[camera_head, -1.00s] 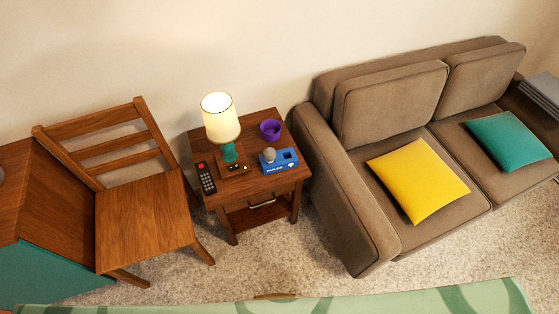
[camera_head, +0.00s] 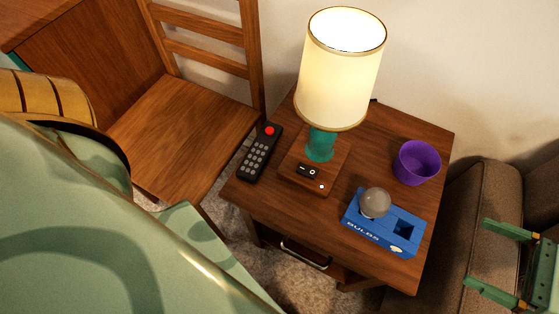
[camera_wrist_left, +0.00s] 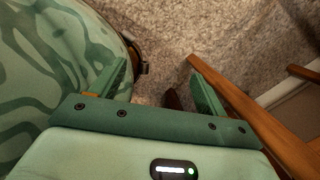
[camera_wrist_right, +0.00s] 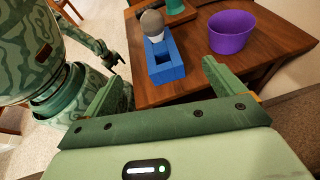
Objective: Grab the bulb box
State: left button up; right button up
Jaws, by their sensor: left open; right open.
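The blue bulb box (camera_head: 381,235) lies on the small wooden side table, near its front right corner. A grey round bulb (camera_head: 375,203) stands in its left hole; the right hole is empty. In the right wrist view the box (camera_wrist_right: 164,66) is ahead, between and beyond the fingertips. My right gripper (camera_head: 477,253) is open and empty, to the right of the table and apart from the box. My left gripper (camera_wrist_left: 162,77) is open and empty over the carpet beside wooden legs; it is not seen in the head view.
The side table (camera_head: 240,187) also holds a lit lamp (camera_head: 340,75), a black remote (camera_head: 259,152) and a purple cup (camera_head: 416,162) behind the box. A wooden chair (camera_head: 185,125) stands left, a brown sofa (camera_head: 482,200) right.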

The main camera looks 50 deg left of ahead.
jog(key=f+n, duration=0.1)
jog(key=b, duration=0.2)
send_near(393, 223)
jog(key=a, duration=0.2)
jog(key=s+a, duration=0.1)
jog(key=shift+a+f+n+g+h, duration=0.15)
jog(key=shift+n+g+h, duration=0.15)
jog(key=shift+g, duration=0.1)
jog(key=x, duration=0.1)
jog(key=b+x, duration=0.1)
jog(key=x, duration=0.1)
jog(key=w+b+x, duration=0.1)
jog(key=x, duration=0.1)
jog(key=shift+s+a+f, duration=0.1)
jog(key=shift+a+f, duration=0.05)
jog(key=shift+f, duration=0.3)
jog(key=shift+a, duration=0.25)
pick_arm(q)
jog(key=w+r+m+t+y, duration=0.1)
jog(key=w+r, duration=0.6)
jog(key=w, duration=0.4)
jog(key=shift+w+r+t, duration=0.25)
jog(key=shift+r+t, duration=0.1)
jog(key=shift+t, duration=0.05)
pick_arm(e)
jog(key=c, duration=1.1)
